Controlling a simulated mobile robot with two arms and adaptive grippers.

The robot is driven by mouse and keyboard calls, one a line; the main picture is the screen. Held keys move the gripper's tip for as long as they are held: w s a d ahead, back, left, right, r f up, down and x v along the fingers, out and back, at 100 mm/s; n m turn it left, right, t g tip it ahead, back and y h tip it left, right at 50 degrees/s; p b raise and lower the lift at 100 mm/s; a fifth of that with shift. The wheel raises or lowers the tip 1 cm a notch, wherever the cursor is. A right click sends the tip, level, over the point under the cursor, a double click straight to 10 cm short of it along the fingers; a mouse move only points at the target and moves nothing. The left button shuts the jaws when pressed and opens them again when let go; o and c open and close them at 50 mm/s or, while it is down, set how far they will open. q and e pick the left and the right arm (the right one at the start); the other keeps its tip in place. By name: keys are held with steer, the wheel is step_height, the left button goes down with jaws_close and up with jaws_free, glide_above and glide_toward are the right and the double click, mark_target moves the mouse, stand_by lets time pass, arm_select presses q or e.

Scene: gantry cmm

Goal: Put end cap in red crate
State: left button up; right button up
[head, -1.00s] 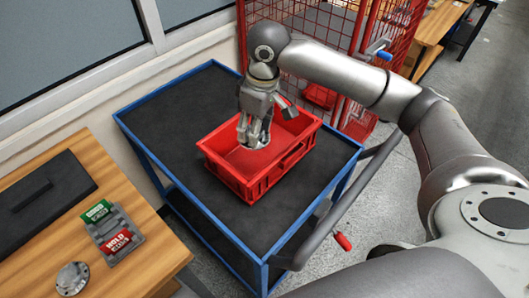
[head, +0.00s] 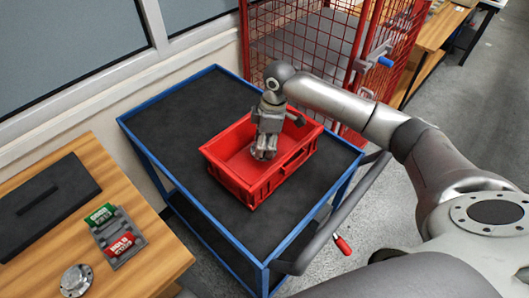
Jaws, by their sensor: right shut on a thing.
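The red crate (head: 212,158) stands on the dark top of the blue-framed cart. My right gripper (head: 264,150) points down inside the crate's opening, close above its floor. It is shut on a small grey metal piece, which looks like the end cap (head: 263,155). The fingers hide most of that piece, and I cannot tell whether it touches the crate floor. My left gripper is out of view.
The cart top (head: 190,105) is bare around the crate. A wooden table (head: 150,245) at lower left holds a round metal flanged part (head: 76,280), a tray with green and red labels (head: 117,236) and a dark plate (head: 45,205). A red mesh cage (head: 300,50) stands behind the cart.

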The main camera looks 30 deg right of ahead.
mark_target(264, 154)
steer(key=shift+f, duration=2.35)
steer(key=o, duration=1.1)
steer(key=shift+f, duration=0.15)
steer(key=shift+o, duration=0.2)
steer(key=r, duration=0.4)
steer(key=d+r, duration=0.1)
steer(key=r, duration=0.3)
steer(key=s+r, duration=0.1)
steer(key=r, duration=0.3)
steer(key=shift+d+r, duration=0.15)
steer(key=shift+d, duration=0.1)
